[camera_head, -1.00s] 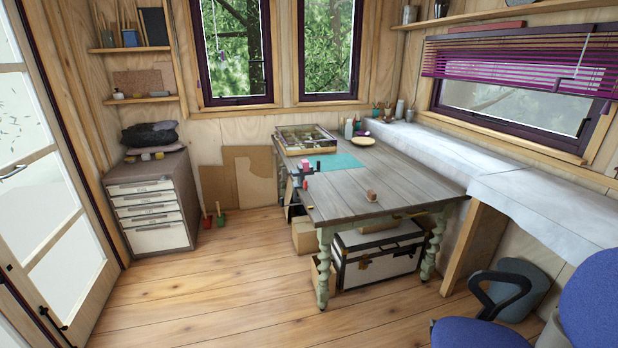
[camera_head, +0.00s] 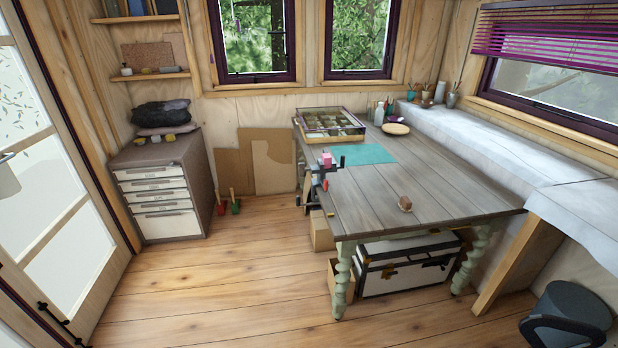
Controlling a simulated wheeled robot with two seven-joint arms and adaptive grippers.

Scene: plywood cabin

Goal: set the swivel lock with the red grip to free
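A small vise-like device (camera_head: 318,174) is mounted at the left edge of the wooden table (camera_head: 400,200). It has a dark bar sticking out to the right and a pink-red block (camera_head: 326,158) on top. A small red part (camera_head: 325,186) shows lower on it, at the table edge. This may be the red grip, but it is too small to tell, and the lock's setting cannot be read. Neither of my grippers is in view.
A grey drawer cabinet (camera_head: 163,190) stands at the left wall. Red and green tools (camera_head: 235,204) lean nearby. A trunk (camera_head: 410,266) and boxes are under the table. The floor in front is clear.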

